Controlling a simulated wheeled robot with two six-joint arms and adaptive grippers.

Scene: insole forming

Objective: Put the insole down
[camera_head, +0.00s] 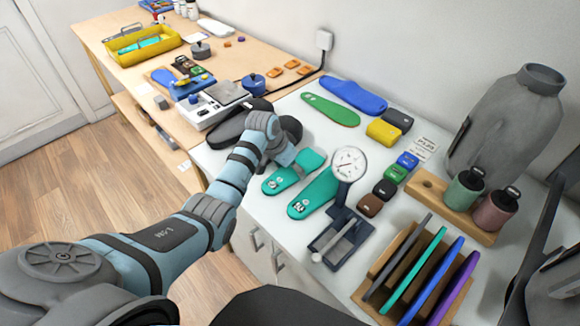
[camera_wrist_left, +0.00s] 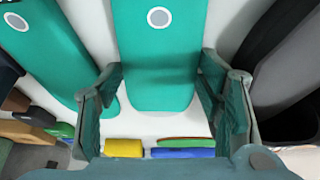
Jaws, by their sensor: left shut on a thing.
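My left gripper (camera_head: 285,155) is shut on a teal insole (camera_head: 280,180) with a pale round mark, over the white worktop (camera_head: 222,172). In the left wrist view, the fingers (camera_wrist_left: 160,95) stand on both sides of this teal insole (camera_wrist_left: 158,65). I cannot tell whether the insole touches the worktop. A second teal insole (camera_head: 313,195) lies just to its right, roughly parallel, and shows at the left of the wrist view (camera_wrist_left: 45,50). My arm and gripper hide part of the held insole in the head view. My right gripper is not in view.
Dark curved forms (camera_head: 232,125) stand behind the gripper. A dial gauge (camera_head: 349,163) stands close to the second insole. Green (camera_head: 330,110) and blue (camera_head: 353,95) insoles lie farther back. Several small colored blocks (camera_head: 384,190) and a wooden rack of colored plates (camera_head: 373,278) occupy the right side.

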